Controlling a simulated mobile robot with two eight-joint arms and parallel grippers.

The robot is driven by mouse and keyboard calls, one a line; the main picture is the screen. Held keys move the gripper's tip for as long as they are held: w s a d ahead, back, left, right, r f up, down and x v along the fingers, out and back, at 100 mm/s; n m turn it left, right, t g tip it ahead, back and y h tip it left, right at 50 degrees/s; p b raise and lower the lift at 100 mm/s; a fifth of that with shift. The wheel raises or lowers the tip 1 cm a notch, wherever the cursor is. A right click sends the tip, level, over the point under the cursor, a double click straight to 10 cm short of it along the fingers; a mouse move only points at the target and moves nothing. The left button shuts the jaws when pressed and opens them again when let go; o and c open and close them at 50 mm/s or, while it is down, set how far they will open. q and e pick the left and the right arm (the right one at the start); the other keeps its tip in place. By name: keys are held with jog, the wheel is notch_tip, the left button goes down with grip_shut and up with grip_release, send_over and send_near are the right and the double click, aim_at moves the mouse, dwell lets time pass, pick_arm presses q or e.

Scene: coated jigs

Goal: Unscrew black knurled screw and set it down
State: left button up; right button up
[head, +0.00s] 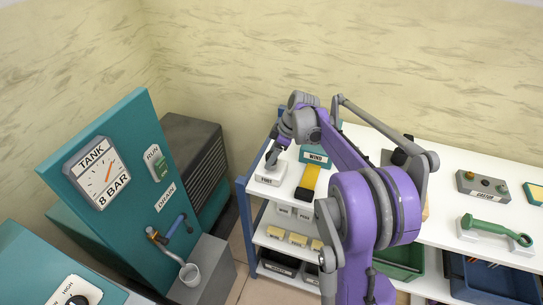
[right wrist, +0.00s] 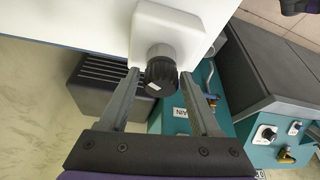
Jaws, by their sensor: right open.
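The black knurled screw (right wrist: 161,74) sits on a white block (right wrist: 172,28) in the right wrist view, with a light mark on its face. My right gripper (right wrist: 160,78) is open, with one finger on each side of the screw; a gap shows on both sides. In the head view my right gripper (head: 273,157) is over the small labelled white block (head: 270,177) at the left end of the white table. The screw is largely hidden there by the gripper. My left gripper is not in view.
A teal WIND block (head: 315,155) and a yellow and black item (head: 307,182) stand close beside the white block. The white table (head: 445,165) carries a grey box (head: 482,187) and a green handle (head: 492,230) further right. A teal tank panel (head: 120,180) stands left, across a floor gap.

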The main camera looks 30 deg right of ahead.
jog(key=m+h, duration=0.1)
jog(key=m, duration=0.2)
jog(key=m+t, duration=0.1)
jog(key=m, duration=0.2)
jog(key=shift+s+a+h, duration=0.1)
jog(key=shift+h, duration=0.3)
jog(key=m+h, duration=0.1)
jog(key=m, duration=0.1)
jog(key=m+h, duration=0.1)
jog(key=m, duration=0.2)
jog(key=shift+t, duration=0.4)
jog(key=shift+c, duration=0.2)
jog(key=c, duration=0.7)
jog(key=n+y, duration=0.2)
jog(key=n, duration=0.3)
jog(key=shift+n, duration=0.3)
jog(key=n+g+y, duration=0.1)
jog(key=n, duration=0.2)
jog(key=n+g+y, duration=0.1)
jog(key=n, duration=0.2)
jog(key=o, duration=0.7)
jog(key=shift+o, duration=0.2)
